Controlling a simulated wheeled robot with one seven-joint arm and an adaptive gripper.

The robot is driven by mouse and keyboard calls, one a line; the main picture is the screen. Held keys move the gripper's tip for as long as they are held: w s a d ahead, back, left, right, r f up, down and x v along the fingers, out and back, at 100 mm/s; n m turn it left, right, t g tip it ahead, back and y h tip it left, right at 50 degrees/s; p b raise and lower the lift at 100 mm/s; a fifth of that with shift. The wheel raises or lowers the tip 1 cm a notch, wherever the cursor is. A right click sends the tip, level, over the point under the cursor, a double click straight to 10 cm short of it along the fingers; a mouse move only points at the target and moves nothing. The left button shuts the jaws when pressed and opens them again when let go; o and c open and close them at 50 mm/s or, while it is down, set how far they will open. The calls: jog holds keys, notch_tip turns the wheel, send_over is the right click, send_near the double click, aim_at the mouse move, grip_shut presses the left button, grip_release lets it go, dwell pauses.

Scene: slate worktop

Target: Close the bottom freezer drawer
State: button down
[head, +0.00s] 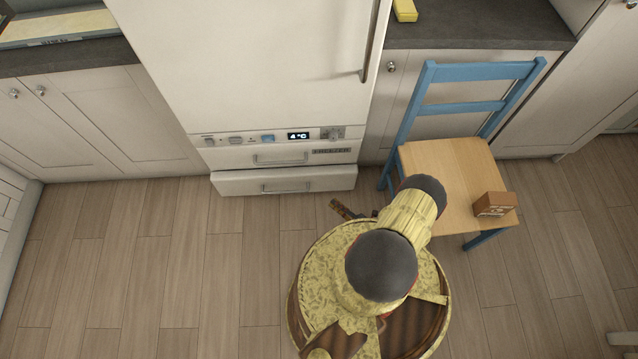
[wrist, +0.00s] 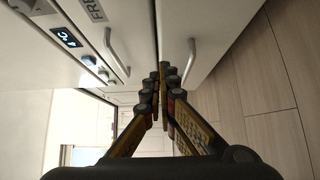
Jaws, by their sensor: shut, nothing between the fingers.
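The bottom freezer drawer (head: 235,187) is the lowest white front of the fridge-freezer, with a bar handle; it stands out a little from the front above it. The wrist view shows this drawer front (wrist: 222,28) and its handle (wrist: 190,62), with a dark gap beside the drawer above. My gripper (head: 334,204) is near the floor in front of the drawer's right end, partly hidden by my arm. In the wrist view my gripper (wrist: 163,72) has its fingertips together, empty, close to the drawer handle; I cannot tell whether they touch it.
The upper freezer drawer (head: 235,157) looks shut beneath the control panel (head: 275,137). A blue chair (head: 445,155) with a wooden seat stands to the right, with a small brown box (head: 494,204) on it. The wooden floor (head: 150,260) to the left is clear.

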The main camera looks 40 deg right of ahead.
jog(key=b, duration=0.2)
send_near(311, 175)
jog(key=w+a, duration=0.1)
jog(key=a, duration=0.3)
jog(key=shift+w+d+b, duration=0.2)
jog(key=shift+w+d, duration=0.5)
jog(key=shift+w, duration=0.2)
jog(key=shift+w+d+b, duration=0.15)
jog(key=shift+w+d, duration=0.5)
jog(key=shift+w, duration=0.25)
